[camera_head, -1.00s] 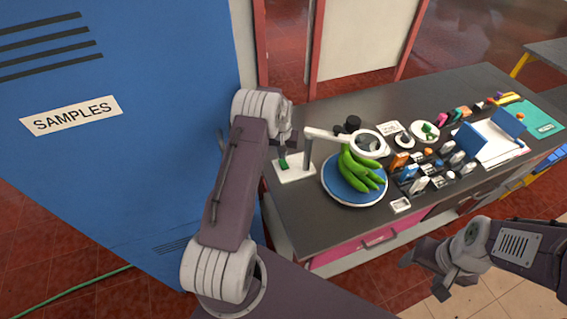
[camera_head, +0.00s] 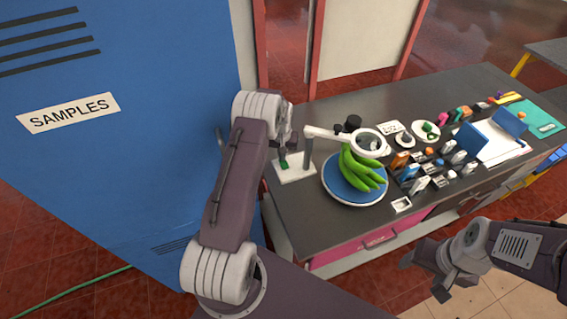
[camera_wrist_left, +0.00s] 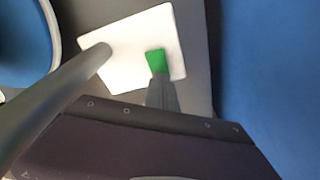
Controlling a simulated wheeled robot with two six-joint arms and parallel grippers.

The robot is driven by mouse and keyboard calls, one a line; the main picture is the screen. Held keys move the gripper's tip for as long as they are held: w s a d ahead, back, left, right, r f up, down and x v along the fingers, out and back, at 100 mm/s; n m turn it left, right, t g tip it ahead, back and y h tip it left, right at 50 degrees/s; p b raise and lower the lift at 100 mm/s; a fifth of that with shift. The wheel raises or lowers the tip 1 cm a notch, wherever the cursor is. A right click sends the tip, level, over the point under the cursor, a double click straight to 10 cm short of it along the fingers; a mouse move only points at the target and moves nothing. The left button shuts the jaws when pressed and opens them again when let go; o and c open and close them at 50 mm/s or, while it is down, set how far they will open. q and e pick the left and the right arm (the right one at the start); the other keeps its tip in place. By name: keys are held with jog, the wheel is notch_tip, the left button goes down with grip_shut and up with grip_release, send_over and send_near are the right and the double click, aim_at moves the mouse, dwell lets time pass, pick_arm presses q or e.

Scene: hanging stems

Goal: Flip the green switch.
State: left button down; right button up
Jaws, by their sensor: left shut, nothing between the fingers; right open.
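The green switch (camera_head: 284,164) sits on a white base plate (camera_head: 297,174) at the left end of the dark counter. My right gripper (camera_head: 441,274) is open and empty, off the counter's front side.
A blue plate (camera_head: 338,187) with green bananas (camera_head: 361,170) stands just right of the base plate. Several small items crowd the counter farther right. A tall blue locker (camera_head: 150,190) stands close on the left.

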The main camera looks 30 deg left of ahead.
pick_arm(q)
jog(key=shift+f, duration=0.25)
jog(key=shift+r+p, duration=2.3)
jog(key=shift+r, duration=1.3)
jog(key=shift+f, duration=0.15)
